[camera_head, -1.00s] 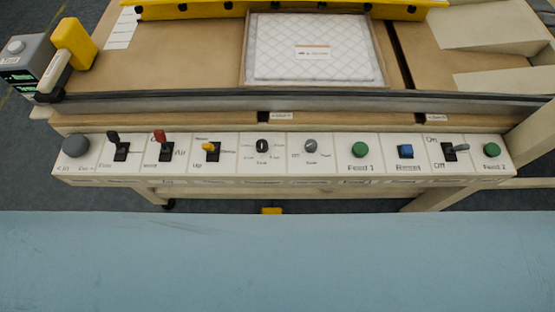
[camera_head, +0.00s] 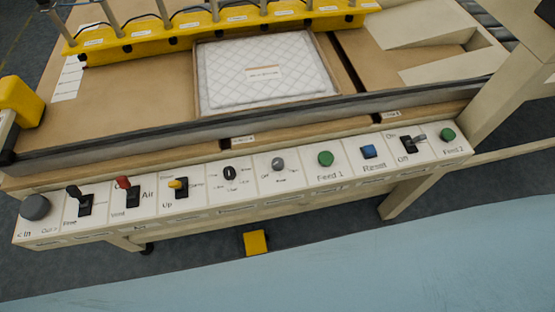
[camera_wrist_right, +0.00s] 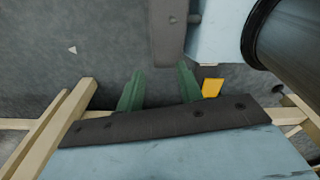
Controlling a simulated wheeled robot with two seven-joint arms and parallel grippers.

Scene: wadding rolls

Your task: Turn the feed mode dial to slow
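The control panel (camera_head: 205,200) runs along the front of the machine in the head view. Near its middle are two small dials, a black one (camera_head: 230,173) with several small labels around it and a grey one (camera_head: 278,164) to its right. The labels are too small to read, so I cannot tell which is the feed mode dial or its setting. My right gripper (camera_wrist_right: 160,88) shows in the right wrist view with its two green fingers apart and nothing between them. Neither gripper shows in the head view.
Beside the dials are a yellow lever (camera_head: 178,186) on the left and a green button (camera_head: 325,158) on the right. A blue button (camera_head: 368,151) and black and red levers are also there. A wadding sheet (camera_head: 264,85) lies above. A yellow block (camera_head: 255,242) shows below the panel.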

